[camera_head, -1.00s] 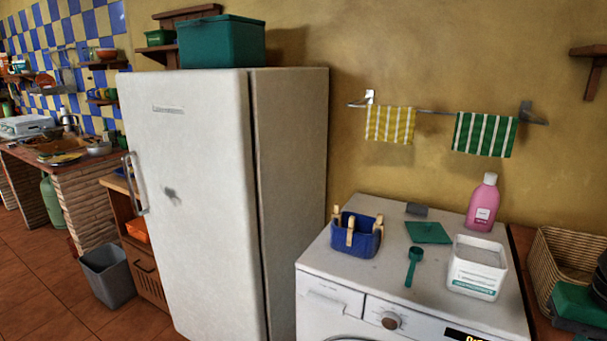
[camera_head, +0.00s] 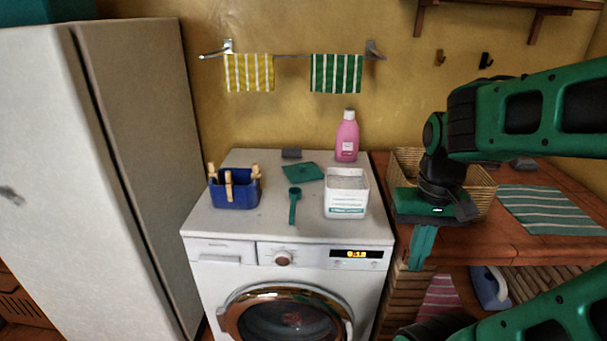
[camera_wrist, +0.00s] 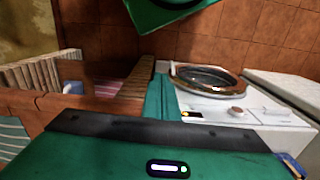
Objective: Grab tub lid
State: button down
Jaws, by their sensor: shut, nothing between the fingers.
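The tub lid, a flat dark green square (camera_head: 303,171), lies on top of the white washing machine (camera_head: 240,240), near the back. The open white tub (camera_head: 346,197) stands to its right, filled with something pale. A green scoop (camera_head: 294,204) lies in front of the lid. My gripper (camera_head: 419,262) points down to the right of the washing machine, in front of the wooden counter edge, shut and empty. In the wrist view its green fingers (camera_wrist: 160,97) are together, with the washing machine's round door beside them. The lid is not clearly visible in the wrist view.
A blue peg basket (camera_head: 234,193) stands at the machine's left, and a pink bottle (camera_head: 346,137) and a small grey block (camera_head: 291,153) at its back. A wicker basket (camera_head: 481,190) sits behind my gripper. The fridge (camera_head: 120,180) stands left.

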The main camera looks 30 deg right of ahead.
aim_at(305, 172)
jog(key=z, duration=2.25)
jog(key=k, duration=0.55)
jog(key=u, duration=1.6)
jog(key=i, duration=1)
jog(key=u, duration=0.05)
